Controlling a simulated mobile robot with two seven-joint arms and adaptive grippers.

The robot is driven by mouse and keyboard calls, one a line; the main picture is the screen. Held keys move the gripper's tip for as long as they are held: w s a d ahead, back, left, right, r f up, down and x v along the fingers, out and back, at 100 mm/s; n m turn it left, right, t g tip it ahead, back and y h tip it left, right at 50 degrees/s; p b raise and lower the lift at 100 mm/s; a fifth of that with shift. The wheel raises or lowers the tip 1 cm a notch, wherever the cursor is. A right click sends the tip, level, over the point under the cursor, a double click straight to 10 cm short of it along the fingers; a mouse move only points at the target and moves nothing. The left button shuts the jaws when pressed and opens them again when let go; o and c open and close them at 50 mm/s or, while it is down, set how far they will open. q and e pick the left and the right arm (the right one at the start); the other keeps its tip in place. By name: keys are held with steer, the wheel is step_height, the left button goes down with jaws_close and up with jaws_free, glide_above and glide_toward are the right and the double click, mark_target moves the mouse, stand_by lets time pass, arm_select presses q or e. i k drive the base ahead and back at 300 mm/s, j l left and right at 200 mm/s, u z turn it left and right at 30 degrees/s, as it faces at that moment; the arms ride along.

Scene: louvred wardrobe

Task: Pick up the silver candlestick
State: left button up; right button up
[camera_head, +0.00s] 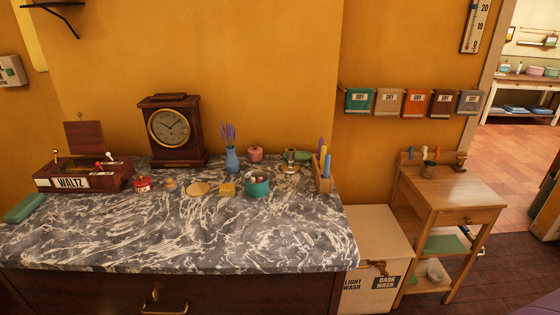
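A small metallic candlestick (290,160) with a dish-like base appears to stand near the back right of the marble-topped dresser (150,240). Neither of my grippers shows in the head view, so nothing is seen touching the candlestick.
Close around it are a teal pot (257,186), a pink jar (255,154) and a wooden holder (323,178) with upright coloured items. A blue vase (232,160), clock (174,130) and WALTZ box (80,176) stand further left. The dresser's front is clear.

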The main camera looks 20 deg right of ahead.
mark_target(289, 167)
steer(key=l+u, duration=0.2)
steer(key=l, duration=0.35)
steer(key=l+u, duration=0.15)
steer(key=l, duration=0.8)
steer(key=k+l+u, duration=0.1)
steer(key=l, duration=0.3)
steer(key=k+l, duration=0.1)
steer(key=l, duration=0.35)
steer(key=k+l, duration=0.1)
steer(key=l, duration=0.3)
steer(key=l+u, duration=0.1)
steer(key=l, duration=0.35)
steer(key=k, duration=0.05)
